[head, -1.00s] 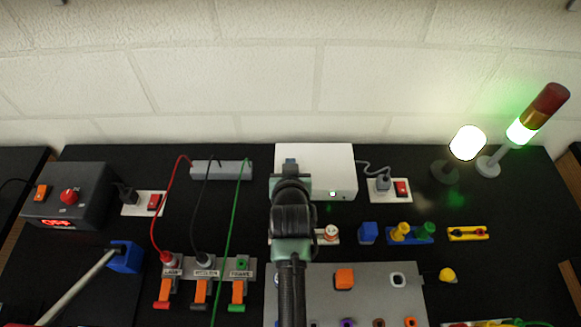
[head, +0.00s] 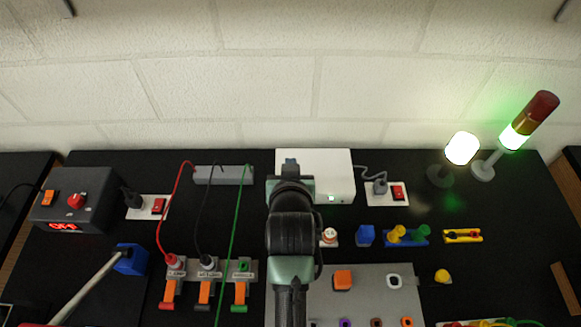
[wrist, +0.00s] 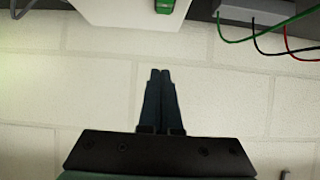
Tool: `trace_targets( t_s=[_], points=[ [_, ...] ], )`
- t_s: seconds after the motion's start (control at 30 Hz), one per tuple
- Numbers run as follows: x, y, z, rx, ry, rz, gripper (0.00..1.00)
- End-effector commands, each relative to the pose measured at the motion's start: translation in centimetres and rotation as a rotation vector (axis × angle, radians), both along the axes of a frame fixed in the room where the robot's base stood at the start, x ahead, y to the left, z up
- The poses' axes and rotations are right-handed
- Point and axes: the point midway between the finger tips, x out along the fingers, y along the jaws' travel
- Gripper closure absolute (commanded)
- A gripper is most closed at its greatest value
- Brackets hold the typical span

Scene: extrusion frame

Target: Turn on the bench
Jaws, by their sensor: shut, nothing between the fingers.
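My gripper (head: 290,165) is shut and empty, in front of the white box (head: 333,165) at the back of the black bench (head: 400,255). In the wrist view its fingertips (wrist: 160,73) are together, apart from the white box (wrist: 112,10) and its green-lit switch (wrist: 164,6). The box's small green light (head: 332,197) is lit. A dark supply box (head: 90,195) at left has an orange switch (head: 48,197), a red knob (head: 76,201) and a red display apparently reading OFF. The white lamp (head: 462,148) and the green part of the signal tower (head: 514,137) glow.
Socket strips with red switches stand at left (head: 150,207) and right (head: 386,194). A grey board (head: 365,295) and coloured parts fill the front right. A wall closes the back.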

Motion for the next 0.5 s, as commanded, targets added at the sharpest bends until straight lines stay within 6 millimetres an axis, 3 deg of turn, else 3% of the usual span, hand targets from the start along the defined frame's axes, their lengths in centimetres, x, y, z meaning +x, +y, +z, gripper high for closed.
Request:
trace_targets(
  t_s=[0.2,0.5],
  points=[
    [-1.8,0.0,1.7,0.001,0.0,0.001,1.0],
    [-2.4,0.0,2.4,0.0,0.0,0.0,1.0]
  ],
)
